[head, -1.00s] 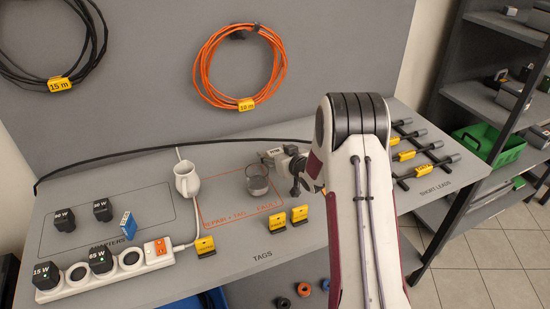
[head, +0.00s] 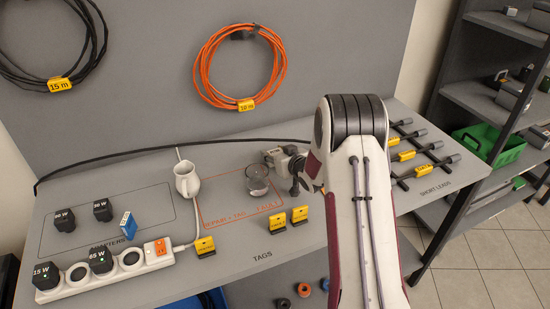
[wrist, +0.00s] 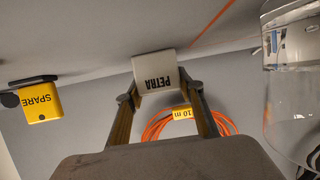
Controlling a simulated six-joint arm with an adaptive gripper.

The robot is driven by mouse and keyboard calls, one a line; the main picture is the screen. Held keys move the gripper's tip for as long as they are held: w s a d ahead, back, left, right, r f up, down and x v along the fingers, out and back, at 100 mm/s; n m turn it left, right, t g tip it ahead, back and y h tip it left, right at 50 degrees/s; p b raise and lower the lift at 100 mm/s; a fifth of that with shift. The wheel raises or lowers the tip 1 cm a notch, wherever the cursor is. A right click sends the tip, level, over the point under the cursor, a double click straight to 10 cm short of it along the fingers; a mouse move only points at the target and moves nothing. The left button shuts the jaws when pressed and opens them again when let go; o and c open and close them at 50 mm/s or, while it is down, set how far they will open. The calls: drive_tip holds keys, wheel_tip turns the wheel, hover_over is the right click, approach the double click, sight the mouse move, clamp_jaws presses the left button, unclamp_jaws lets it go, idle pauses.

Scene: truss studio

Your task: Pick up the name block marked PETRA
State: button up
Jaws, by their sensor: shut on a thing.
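In the wrist view the white name block marked PETRA (wrist: 155,70) sits between the fingertips of my gripper (wrist: 160,92), its lettering upside down in the picture. The fingers are shut on it. I cannot make out the block clearly there.
The glass, with clear liquid in it, also shows close on the right of the wrist view (wrist: 290,95). Yellow tags (head: 300,214) stand at the front edge. An orange cable coil (head: 240,65) hangs behind.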

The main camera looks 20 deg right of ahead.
sight(274, 151)
drive_tip(key=shift+r, duration=0.1)
drive_tip(key=shift+r, duration=4.9)
